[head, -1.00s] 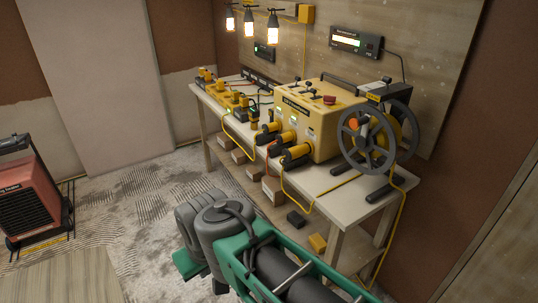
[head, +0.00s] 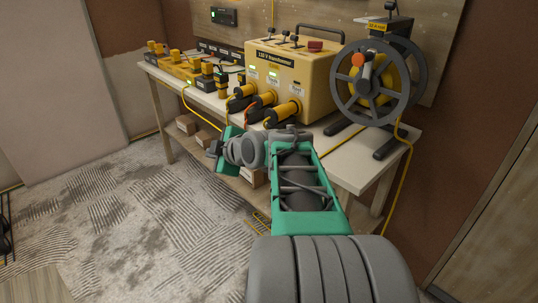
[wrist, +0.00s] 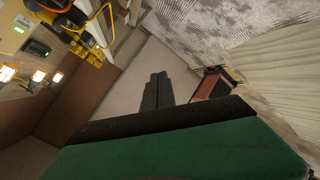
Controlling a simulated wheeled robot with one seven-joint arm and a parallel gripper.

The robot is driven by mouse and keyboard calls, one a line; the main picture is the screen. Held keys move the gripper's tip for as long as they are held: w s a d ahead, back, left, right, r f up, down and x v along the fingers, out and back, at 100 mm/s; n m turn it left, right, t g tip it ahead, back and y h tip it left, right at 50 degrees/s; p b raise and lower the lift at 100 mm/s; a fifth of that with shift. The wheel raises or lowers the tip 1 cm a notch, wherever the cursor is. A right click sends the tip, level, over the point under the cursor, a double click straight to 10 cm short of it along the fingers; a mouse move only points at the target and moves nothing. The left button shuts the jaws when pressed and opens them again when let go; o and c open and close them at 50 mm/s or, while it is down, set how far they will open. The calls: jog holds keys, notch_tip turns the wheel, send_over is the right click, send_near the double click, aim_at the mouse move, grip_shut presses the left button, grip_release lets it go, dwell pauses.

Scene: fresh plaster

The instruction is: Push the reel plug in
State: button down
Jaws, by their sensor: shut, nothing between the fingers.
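The yellow transformer (head: 292,70) stands on the workbench with three black-and-yellow plugs in its front: a left plug (head: 240,98), a middle plug (head: 261,104) and a right plug (head: 283,112). The cable reel (head: 377,84), with a grey wheel and yellow cable, stands to the right. I cannot tell for certain which plug is the reel's, nor how deep each sits. My gripper (wrist: 155,77) is shut and empty in the wrist view, pointing away from the bench. In the head view my arm's green end is in front of the bench, below the plugs; the fingertips are unclear.
The workbench (head: 345,160) carries yellow sockets and plugs (head: 180,66) at left. Boxes (head: 207,137) sit on its lower shelf. Yellow cables hang off the front edge. A red heater (wrist: 213,84) shows in the wrist view.

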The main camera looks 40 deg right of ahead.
aim_at(270, 122)
jog(key=s+d+f+n+t+h+b, duration=0.1)
jog(key=s+d+n+t+h+b, duration=0.3)
jog(key=d, duration=0.6)
jog(key=d+f+n+t+b, duration=0.1)
jog(key=d+f+t+b, duration=0.1)
jog(key=d+b, duration=0.5)
jog(key=w+d, duration=0.2)
jog(key=w, duration=0.1)
jog(key=w+d+p, duration=0.1)
jog(key=w+d, duration=0.5)
jog(key=shift+w+d+r+p, duration=0.15)
jog(key=shift+r+p, duration=0.1)
jog(key=shift+p, duration=0.1)
